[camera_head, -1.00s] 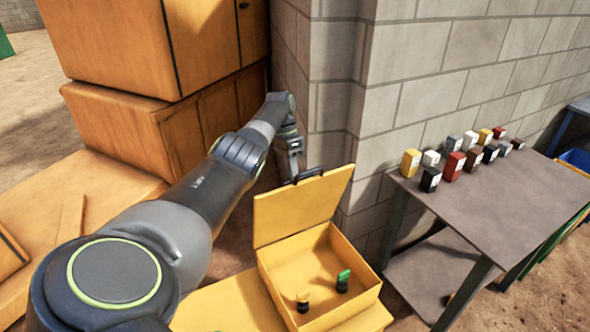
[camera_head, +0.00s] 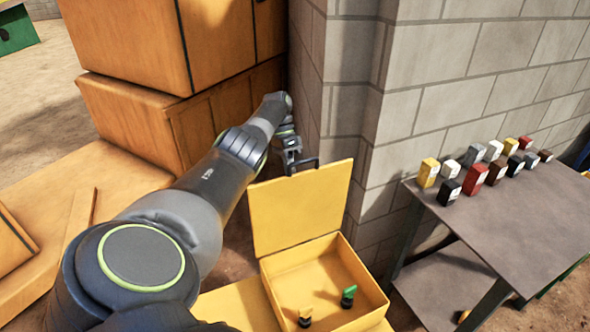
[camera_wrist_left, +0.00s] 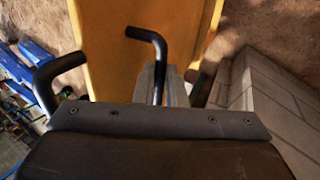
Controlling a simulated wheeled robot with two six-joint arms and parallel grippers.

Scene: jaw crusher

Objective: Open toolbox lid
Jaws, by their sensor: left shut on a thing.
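The yellow toolbox (camera_head: 372,287) is open in the head view, its lid (camera_head: 298,208) standing up at the far side with its inner face showing. A black handle (camera_head: 304,166) sticks out at the lid's top edge. My left gripper (camera_head: 292,160) is behind that edge, shut on the handle. In the left wrist view the bent handle (camera_wrist_left: 150,38) runs down behind the gripper's dark body, beside the yellow lid (camera_wrist_left: 105,55); the grip itself is partly hidden. A green-topped piece (camera_head: 348,294) and a yellow-topped piece (camera_head: 305,315) stand inside the box. My right gripper is out of view.
A block wall (camera_head: 400,90) rises close behind the lid and gripper. Orange cabinets (camera_head: 130,60) stand at the back left. A grey table (camera_head: 500,225) with several small coloured blocks is at the right. My left arm crosses the space left of the box.

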